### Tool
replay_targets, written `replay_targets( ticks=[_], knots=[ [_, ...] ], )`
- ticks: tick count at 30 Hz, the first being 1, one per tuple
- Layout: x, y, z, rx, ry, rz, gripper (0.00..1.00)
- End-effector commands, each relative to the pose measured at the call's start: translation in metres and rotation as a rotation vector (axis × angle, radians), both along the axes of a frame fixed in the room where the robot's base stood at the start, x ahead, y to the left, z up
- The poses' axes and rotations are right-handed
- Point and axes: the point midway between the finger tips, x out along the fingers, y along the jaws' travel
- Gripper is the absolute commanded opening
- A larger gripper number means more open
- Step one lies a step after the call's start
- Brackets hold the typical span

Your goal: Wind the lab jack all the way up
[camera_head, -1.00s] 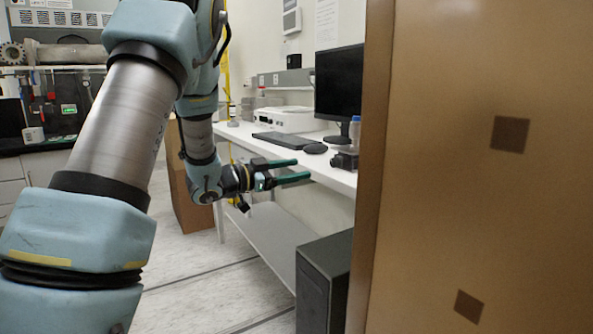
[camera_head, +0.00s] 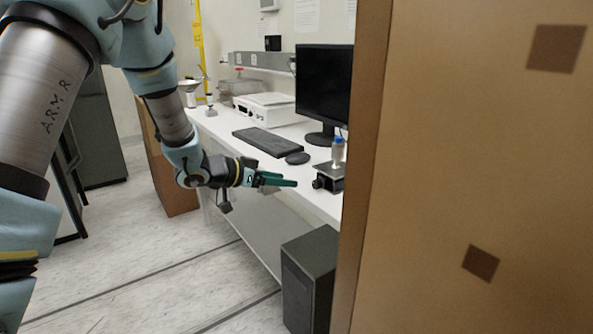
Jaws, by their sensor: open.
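The lab jack (camera_head: 329,178) is a small dark device near the front edge of the white bench, partly cut off by the brown panel on the right. A round dark knob (camera_head: 318,183) shows on its left side. A small bottle with a blue cap (camera_head: 338,152) stands on top of it. My gripper (camera_head: 294,182) has green fingers and is open and empty. It points right toward the jack and appears a little left of the knob, apart from it in the picture. The exact depth between them is hard to tell.
A large brown panel (camera_head: 470,150) blocks the right side. The white bench (camera_head: 215,123) holds a keyboard (camera_head: 268,142), a mouse (camera_head: 297,158), a monitor (camera_head: 322,90) and a white instrument (camera_head: 270,108). A black computer case (camera_head: 309,275) stands below. The floor at left is clear.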

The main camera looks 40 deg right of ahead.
Motion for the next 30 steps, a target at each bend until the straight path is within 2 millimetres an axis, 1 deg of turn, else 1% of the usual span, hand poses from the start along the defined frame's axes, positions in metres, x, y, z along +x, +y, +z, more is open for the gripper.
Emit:
replay_targets(
  ticks=[5,12,18,23,30],
  knots=[
    [-0.004,-0.021,-0.008,0.001,0.001,-0.004,0.67],
    [-0.007,-0.063,-0.025,0.001,0.0,-0.003,0.67],
    [-0.009,-0.087,-0.036,0.0,-0.001,-0.003,0.67],
    [-0.009,-0.096,-0.04,-0.001,-0.001,0.0,0.67],
    [-0.009,-0.097,-0.041,-0.001,-0.001,0.001,0.67]
  ],
)
